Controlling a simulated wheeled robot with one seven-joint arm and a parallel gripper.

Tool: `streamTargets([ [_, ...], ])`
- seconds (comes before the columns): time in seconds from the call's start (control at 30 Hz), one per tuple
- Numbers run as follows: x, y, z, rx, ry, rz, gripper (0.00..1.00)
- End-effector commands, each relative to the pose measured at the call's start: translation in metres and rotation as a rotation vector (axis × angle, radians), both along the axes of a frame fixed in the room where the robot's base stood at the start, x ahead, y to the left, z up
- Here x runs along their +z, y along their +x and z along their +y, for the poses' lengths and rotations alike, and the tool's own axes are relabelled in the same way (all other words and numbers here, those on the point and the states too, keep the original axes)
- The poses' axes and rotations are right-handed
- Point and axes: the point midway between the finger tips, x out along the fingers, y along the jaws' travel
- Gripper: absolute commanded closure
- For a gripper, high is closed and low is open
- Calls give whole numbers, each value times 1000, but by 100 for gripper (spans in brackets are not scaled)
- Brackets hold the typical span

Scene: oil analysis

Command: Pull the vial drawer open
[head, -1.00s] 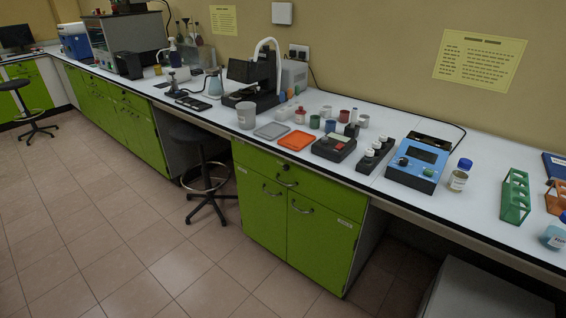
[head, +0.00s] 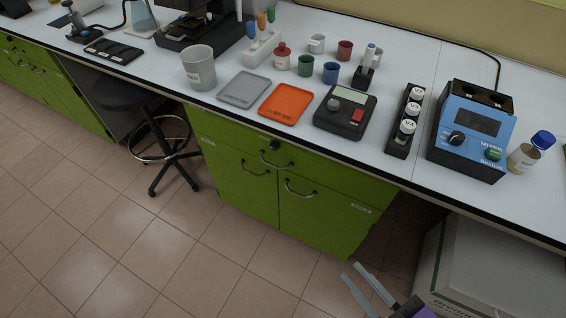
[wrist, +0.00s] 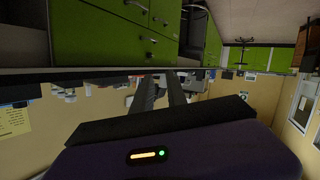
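In the head view a shut green drawer (head: 315,172) forms the top front of the cabinet under the bench. It has a dark curved handle (head: 276,163) and a small black round piece above it. I cannot read any label naming it as the vial drawer. My gripper (head: 355,271) is at the bottom of the head view, in front of the cabinet and to the right, well apart from the handle. Its two grey fingers are apart with nothing between them. The wrist view, upside down, shows the fingers (wrist: 160,74) and green cabinet fronts with handles beyond.
Two cabinet doors (head: 320,218) with handles are below the drawer. A stool (head: 160,140) stands left in the knee space. A large pale box (head: 490,265) is at lower right. The bench (head: 225,70) carries trays, cups and instruments. Floor before the cabinet is clear.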

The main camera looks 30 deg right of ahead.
Motion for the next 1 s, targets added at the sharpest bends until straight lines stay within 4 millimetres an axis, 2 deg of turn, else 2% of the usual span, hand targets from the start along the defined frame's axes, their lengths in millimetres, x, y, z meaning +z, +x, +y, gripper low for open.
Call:
streamTargets([
  [0.03, -28, 22, 1, 35, -81, -15, 82],
  [0.1, -53, 48, 0, 72, -203, -22, 82],
  [0.17, -72, 73, -1, 97, -304, -31, 82],
  [0.3, -107, 134, -2, 130, -537, -50, 82],
  [0.4, -122, 181, -2, 133, -695, -65, 82],
  [0.6, -130, 263, 4, 101, -954, -79, 82],
  [0.7, -127, 290, 8, 80, -1036, -78, 82],
  [0.8, -123, 307, 10, 65, -1089, -77, 82],
  [1.0, -119, 325, 10, 52, -1123, -73, 82],
])
